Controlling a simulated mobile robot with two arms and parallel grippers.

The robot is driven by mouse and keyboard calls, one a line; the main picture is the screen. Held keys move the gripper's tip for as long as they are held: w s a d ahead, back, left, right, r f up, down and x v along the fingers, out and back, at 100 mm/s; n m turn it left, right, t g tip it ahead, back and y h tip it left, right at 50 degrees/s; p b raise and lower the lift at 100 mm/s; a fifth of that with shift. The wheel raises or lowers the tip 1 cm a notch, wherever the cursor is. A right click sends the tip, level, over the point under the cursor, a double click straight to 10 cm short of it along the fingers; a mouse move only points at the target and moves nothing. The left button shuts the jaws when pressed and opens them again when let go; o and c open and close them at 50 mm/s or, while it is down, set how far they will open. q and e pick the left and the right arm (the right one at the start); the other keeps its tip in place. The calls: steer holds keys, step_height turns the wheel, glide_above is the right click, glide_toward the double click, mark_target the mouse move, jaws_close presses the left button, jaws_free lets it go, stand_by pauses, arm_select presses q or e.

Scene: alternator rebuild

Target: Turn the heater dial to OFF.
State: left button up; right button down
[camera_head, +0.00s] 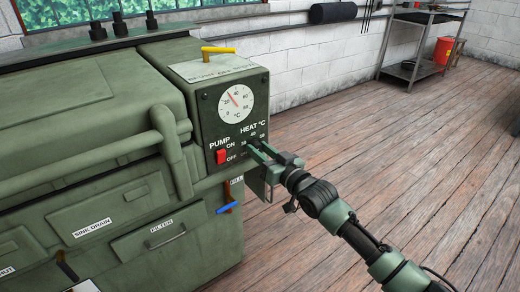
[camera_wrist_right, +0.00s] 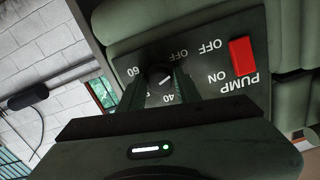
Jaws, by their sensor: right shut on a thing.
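The heater dial (camera_wrist_right: 158,74) is a dark round knob with a white pointer mark, on the dark control panel (camera_wrist_right: 215,75) of the green washer. My right gripper (camera_head: 257,151) is at the panel's lower right, shut on the dial, with one finger on each side. In the wrist view, which shows the panel upside down, the labels OFF, 40 and 60 stand around the dial. The pointer's exact setting cannot be told. In the head view the gripper mostly hides the dial. My left gripper is not in view.
A red pump switch (camera_head: 221,156) sits left of the dial, below a round temperature gauge (camera_head: 236,104). A yellow lever (camera_head: 217,51) is on top, and a blue-handled valve (camera_head: 229,208) is below. A metal cart (camera_head: 420,45) stands far right. The wooden floor on the right is clear.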

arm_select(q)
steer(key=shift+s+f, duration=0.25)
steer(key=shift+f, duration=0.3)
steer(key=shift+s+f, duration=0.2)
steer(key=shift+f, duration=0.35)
arm_select(e)
steer(key=shift+n, duration=1.1)
steer(key=c, duration=1)
jaws_free()
arm_select(q)
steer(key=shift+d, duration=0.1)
steer(key=shift+p, duration=0.3)
arm_select(e)
steer(key=shift+s+d, duration=0.15)
steer(key=shift+s, duration=0.05)
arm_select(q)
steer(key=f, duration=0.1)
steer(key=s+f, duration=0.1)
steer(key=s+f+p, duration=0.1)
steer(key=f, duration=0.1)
arm_select(e)
steer(key=v, duration=0.7)
steer(key=shift+s+d, duration=0.15)
